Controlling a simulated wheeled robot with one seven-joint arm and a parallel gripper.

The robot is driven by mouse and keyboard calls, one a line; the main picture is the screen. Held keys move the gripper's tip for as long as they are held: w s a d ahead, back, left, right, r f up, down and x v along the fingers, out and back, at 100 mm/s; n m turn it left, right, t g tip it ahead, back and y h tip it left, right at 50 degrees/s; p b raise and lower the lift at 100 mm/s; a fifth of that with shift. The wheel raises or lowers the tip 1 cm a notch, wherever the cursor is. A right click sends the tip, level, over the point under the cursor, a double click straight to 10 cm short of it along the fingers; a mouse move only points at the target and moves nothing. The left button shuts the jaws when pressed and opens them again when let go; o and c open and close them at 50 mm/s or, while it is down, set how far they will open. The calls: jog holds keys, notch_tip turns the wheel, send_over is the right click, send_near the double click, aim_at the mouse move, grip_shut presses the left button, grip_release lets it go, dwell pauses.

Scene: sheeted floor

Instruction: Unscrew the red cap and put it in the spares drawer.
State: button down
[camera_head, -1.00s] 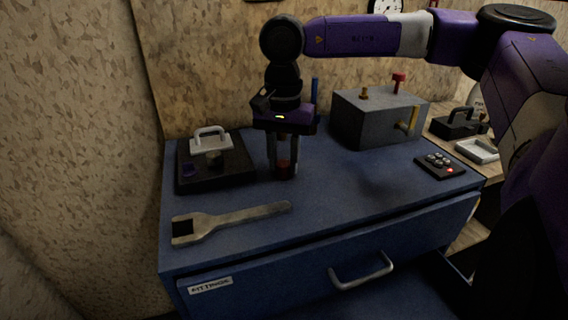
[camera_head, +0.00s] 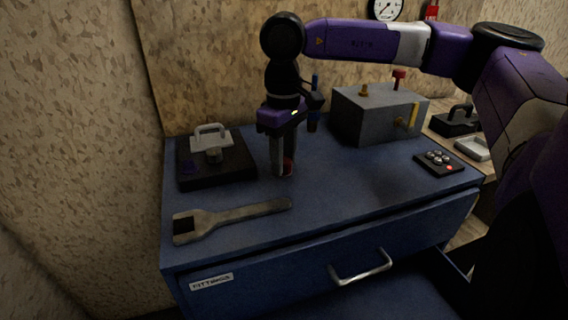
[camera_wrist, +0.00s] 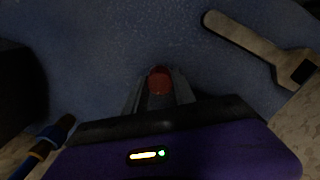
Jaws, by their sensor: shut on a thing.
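My gripper (camera_head: 283,170) points down over the blue cabinet top, between the black plate and the grey box. Its fingers are shut on the red cap (camera_wrist: 159,80), which shows between the fingertips in the wrist view. In the head view only a sliver of the cap (camera_head: 288,167) shows, close to the cabinet top. What is under the cap is hidden. A drawer front (camera_head: 300,275) labelled FITTINGS (camera_head: 211,282) has a metal handle (camera_head: 361,268). I see no drawer label reading spares.
A wrench (camera_head: 235,217) lies in front of my gripper. The black plate with a grey handle (camera_head: 215,177) is at left. The grey box (camera_head: 375,117) with red and brass knobs stands behind right. A black button pad (camera_head: 439,163) lies at right. Bare cabinet top lies between.

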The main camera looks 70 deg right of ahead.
jog(key=c, duration=0.9)
grip_release()
jog(key=shift+c, duration=0.2)
jog(key=shift+c, duration=0.9)
